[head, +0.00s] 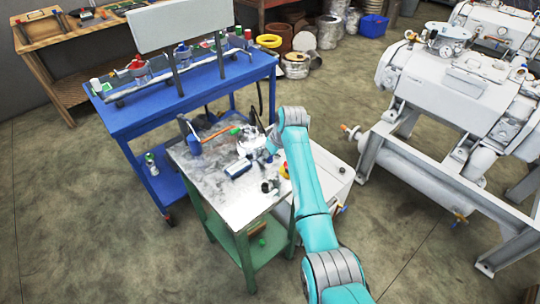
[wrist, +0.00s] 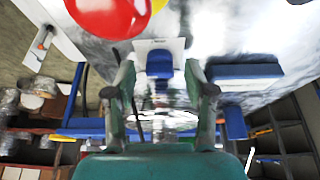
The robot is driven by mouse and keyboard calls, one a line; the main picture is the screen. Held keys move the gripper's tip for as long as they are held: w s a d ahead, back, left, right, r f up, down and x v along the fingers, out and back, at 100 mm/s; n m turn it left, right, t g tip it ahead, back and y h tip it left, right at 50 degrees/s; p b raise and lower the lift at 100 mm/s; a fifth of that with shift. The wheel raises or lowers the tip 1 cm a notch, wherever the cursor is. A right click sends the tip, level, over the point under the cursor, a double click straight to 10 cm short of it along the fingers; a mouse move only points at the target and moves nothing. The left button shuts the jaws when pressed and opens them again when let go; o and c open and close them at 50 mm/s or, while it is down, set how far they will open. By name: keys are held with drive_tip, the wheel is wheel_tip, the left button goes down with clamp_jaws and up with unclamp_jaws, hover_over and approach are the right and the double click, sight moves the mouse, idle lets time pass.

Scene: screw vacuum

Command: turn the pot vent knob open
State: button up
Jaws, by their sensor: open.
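My gripper (wrist: 159,75) is open, with one finger to each side of a small blue piece (wrist: 160,62) on a white plate in the wrist view. This piece may be the pot vent knob; I cannot tell for sure. No finger is seen to close on it, and its depth between the fingertips is unclear. In the head view my gripper is low over the steel-topped green cart (head: 242,208), largely hidden by my own arm, and the knob cannot be made out there. A red, round button on yellow (wrist: 108,14) is close by in the wrist view.
A blue bar (wrist: 246,71) lies right of the fingers in the wrist view. In the head view, an orange-handled tool (head: 220,133) and small parts lie on the cart. A blue bench (head: 125,120) stands behind, and a large white machine (head: 440,90) stands to the right across open floor.

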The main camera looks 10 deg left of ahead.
drive_tip(key=v, duration=1.1)
drive_tip(key=shift+r, duration=0.4)
drive_tip(key=shift+s+d, duration=0.15)
